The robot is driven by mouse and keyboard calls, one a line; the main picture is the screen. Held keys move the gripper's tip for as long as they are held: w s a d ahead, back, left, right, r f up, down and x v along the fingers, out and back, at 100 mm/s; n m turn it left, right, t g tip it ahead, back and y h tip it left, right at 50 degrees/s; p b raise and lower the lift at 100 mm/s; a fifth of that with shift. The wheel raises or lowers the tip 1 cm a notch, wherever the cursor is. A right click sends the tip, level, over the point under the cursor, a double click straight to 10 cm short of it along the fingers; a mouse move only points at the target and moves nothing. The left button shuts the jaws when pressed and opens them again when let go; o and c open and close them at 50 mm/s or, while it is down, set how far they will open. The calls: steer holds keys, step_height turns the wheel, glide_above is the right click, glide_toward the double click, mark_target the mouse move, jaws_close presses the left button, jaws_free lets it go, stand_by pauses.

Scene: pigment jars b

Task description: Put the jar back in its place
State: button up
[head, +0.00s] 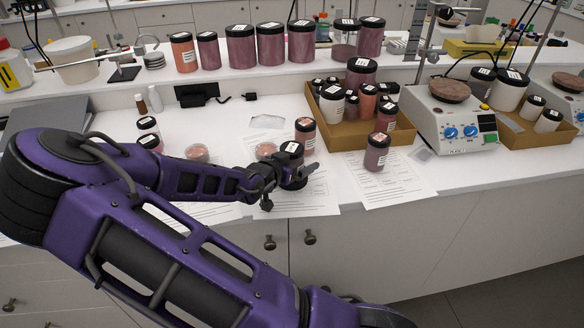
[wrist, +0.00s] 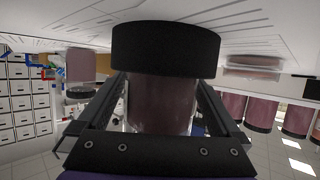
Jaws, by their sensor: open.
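A jar with a black, white-labelled lid (head: 292,147) stands near the counter's front edge, on or beside a sheet of paper. My gripper (head: 290,178) is at this jar. In the wrist view, which looks upside down, the jar's mauve, translucent body (wrist: 160,103) lies between my two open fingers. A wide black round part (wrist: 165,48) is at its counter end. A reddish jar (head: 306,131) stands just behind, and another jar (head: 377,152) stands on paper to the right.
A cardboard tray (head: 345,138) of jars stands behind right, beside a white hotplate device (head: 450,120). Two small dishes (head: 198,153) (head: 265,150) and two jars (head: 148,125) (head: 150,143) are left. Larger jars (head: 240,45) line the raised shelf. Open counter lies behind the dishes.

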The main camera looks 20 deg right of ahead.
jaws_close()
stand_by(0.3)
